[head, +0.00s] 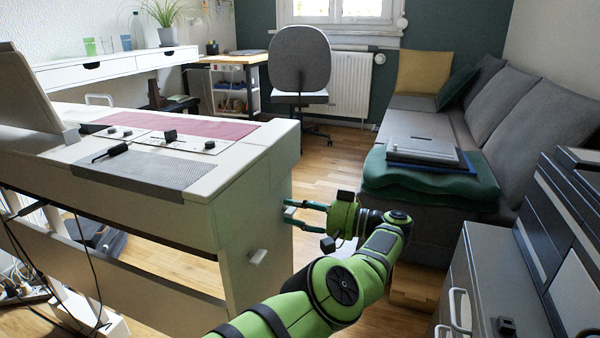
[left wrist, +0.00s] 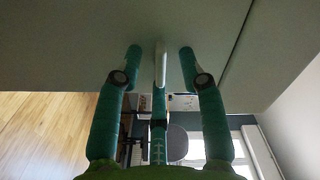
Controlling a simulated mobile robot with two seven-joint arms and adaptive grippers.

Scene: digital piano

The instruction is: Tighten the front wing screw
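A small white wing screw (head: 290,210) sticks out of the end panel of the white piano stand (head: 240,225). I cannot tell which is the front one. My left gripper (head: 288,213) points at the panel, with its green fingers open around the first screw. In the left wrist view my left gripper (left wrist: 160,58) has one finger on each side of the white wing (left wrist: 161,66), with a gap on both sides. My right gripper is not in view.
The digital piano top (head: 165,150) with small black controls is left of my arm. A grey sofa (head: 420,122) with a green blanket (head: 430,183) stands at right. A grey cabinet (head: 485,290) is at the lower right. Wooden floor (head: 325,165) is open behind the gripper.

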